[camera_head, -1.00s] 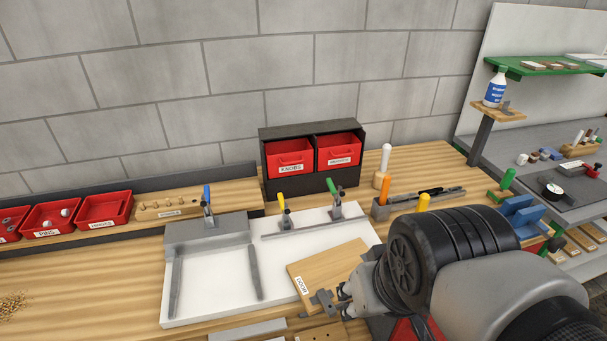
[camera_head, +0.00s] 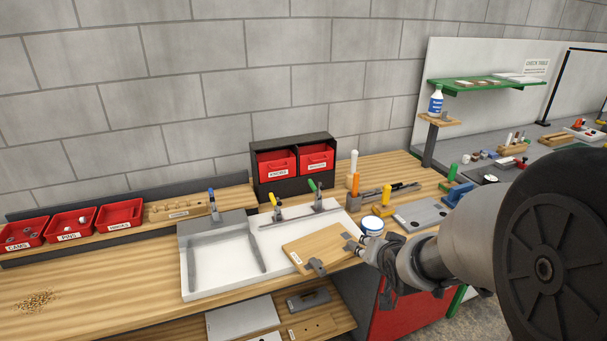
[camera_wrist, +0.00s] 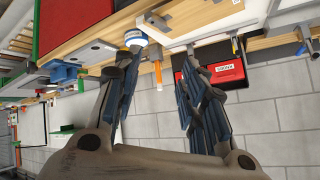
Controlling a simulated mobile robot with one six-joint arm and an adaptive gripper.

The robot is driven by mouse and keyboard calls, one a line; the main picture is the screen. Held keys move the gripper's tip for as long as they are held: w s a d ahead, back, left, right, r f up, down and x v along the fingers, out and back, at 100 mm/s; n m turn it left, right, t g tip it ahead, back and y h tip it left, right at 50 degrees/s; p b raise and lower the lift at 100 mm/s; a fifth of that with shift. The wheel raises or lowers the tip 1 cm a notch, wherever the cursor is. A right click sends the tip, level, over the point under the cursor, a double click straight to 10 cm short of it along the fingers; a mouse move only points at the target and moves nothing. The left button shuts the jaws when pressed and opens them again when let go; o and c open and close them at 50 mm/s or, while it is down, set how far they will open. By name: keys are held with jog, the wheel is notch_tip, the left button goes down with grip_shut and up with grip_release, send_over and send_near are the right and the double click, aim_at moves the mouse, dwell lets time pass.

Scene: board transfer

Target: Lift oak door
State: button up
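The oak door (camera_head: 318,243) is a pale wood panel with a white label. In the head view it lies flat on the right front part of the white board fixture (camera_head: 215,285). My gripper (camera_head: 369,262) is at the door's right end, close to its corner; I cannot tell whether it touches. In the wrist view my gripper (camera_wrist: 161,68) has its two fingers apart with nothing held between them. A small grey piece (camera_head: 317,267) sits at the door's front edge.
A white-lidded jar (camera_head: 373,225) stands just behind my gripper. Upright handled tools (camera_head: 355,185) and toggle clamps (camera_head: 277,208) stand behind the door. Black-framed red bins (camera_head: 276,163) are at the back. A shelf (camera_head: 285,318) lies below the bench edge.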

jog(key=w+f+m+t+y, duration=0.1)
jog(key=w+f, duration=0.4)
jog(key=m+t+y+p, duration=0.35)
jog(key=m+t, duration=0.25)
jog(key=m, duration=0.3)
send_near(332, 265)
jog(key=shift+y, duration=0.25)
jog(key=b+x, duration=0.3)
jog(key=x, duration=0.7)
jog(key=shift+w+b, duration=0.35)
jog(key=shift+w, duration=0.1)
jog(key=shift+d, duration=0.1)
jog(key=shift+c, duration=0.5)
grip_shut()
jog(key=shift+r, duration=0.1)
